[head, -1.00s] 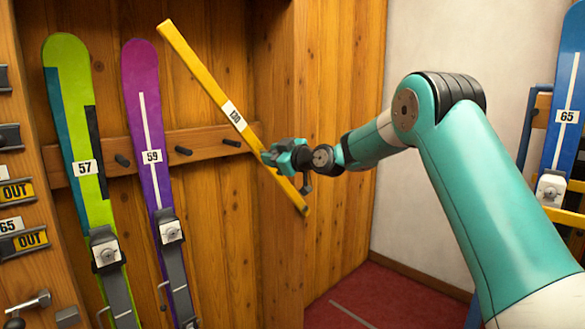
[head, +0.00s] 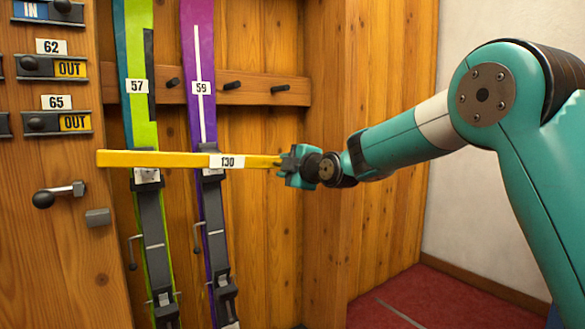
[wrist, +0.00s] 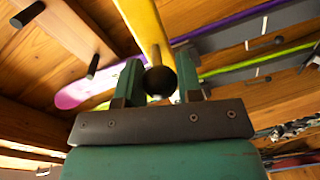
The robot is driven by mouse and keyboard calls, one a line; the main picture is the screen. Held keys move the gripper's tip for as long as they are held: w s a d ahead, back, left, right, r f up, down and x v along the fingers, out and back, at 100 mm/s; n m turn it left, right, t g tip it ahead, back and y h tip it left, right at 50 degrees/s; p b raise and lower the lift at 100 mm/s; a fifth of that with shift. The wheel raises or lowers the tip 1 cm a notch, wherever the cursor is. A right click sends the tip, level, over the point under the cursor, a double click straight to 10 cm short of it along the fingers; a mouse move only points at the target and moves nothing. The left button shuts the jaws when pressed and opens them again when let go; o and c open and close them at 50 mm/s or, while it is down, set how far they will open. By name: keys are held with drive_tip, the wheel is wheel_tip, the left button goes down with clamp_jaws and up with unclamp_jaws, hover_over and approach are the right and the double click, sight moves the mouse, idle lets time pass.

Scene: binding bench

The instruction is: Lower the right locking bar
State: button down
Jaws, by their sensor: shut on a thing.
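The yellow locking bar (head: 180,159), with a white label 130, lies about level across the front of the two skis. Its left end overlaps the edge of the wooden post; I cannot tell whether it touches. My gripper (head: 283,163) is shut on the bar near its right end. In the wrist view the yellow bar (wrist: 143,22) runs away between the two fingers of my gripper (wrist: 157,78), with a dark round end facing the camera.
A green ski 57 (head: 138,50) and a purple ski 59 (head: 198,50) stand behind the bar. A lever with a black knob (head: 60,194) and a grey block (head: 97,217) sit on the left post, below the bar's left end. Pegs (head: 232,86) stick out from the back rail.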

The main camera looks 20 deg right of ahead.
drive_tip(key=shift+n, duration=0.6)
drive_tip(key=shift+a+f+b, duration=0.1)
drive_tip(key=shift+f+b, duration=1.2)
drive_tip(key=shift+f, duration=0.9)
drive_tip(key=c, duration=0.8)
unclamp_jaws()
drive_tip(key=p+v, duration=0.2)
drive_tip(key=v, duration=1.5)
drive_tip(key=shift+s, duration=0.25)
drive_tip(key=shift+a, duration=0.15)
